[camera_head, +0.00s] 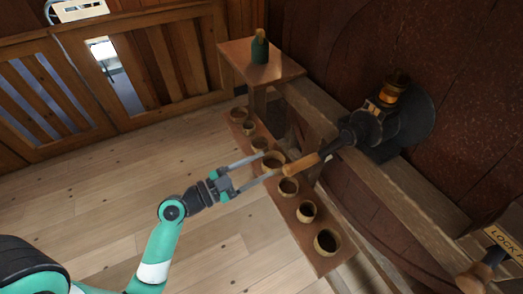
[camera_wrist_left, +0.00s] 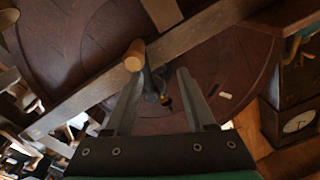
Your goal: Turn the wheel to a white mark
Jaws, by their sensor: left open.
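My left gripper (camera_head: 270,165) is open, its two fingers apart and pointing right. The wooden handle (camera_head: 303,164) is close to its fingertips; I cannot tell whether they touch. The handle joins a dark metal mechanism (camera_head: 380,132) with a black round plate on the beam. In the left wrist view the handle's round wooden end (camera_wrist_left: 135,55) is by the left fingertip of my gripper (camera_wrist_left: 162,78). A large brown round wooden surface, seemingly the wheel (camera_wrist_left: 85,30), lies behind, partly hidden by a beam. A small whitish mark (camera_wrist_left: 225,95) shows on the brown surface to the right.
Several small cups (camera_head: 288,186) stand in a row on a narrow wooden shelf (camera_head: 301,238) under my gripper. A green bottle (camera_head: 260,50) stands on a small table behind. A wooden knob (camera_head: 474,279) and a "LOCK" sign (camera_head: 508,242) are at lower right. The plank floor at left is clear.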

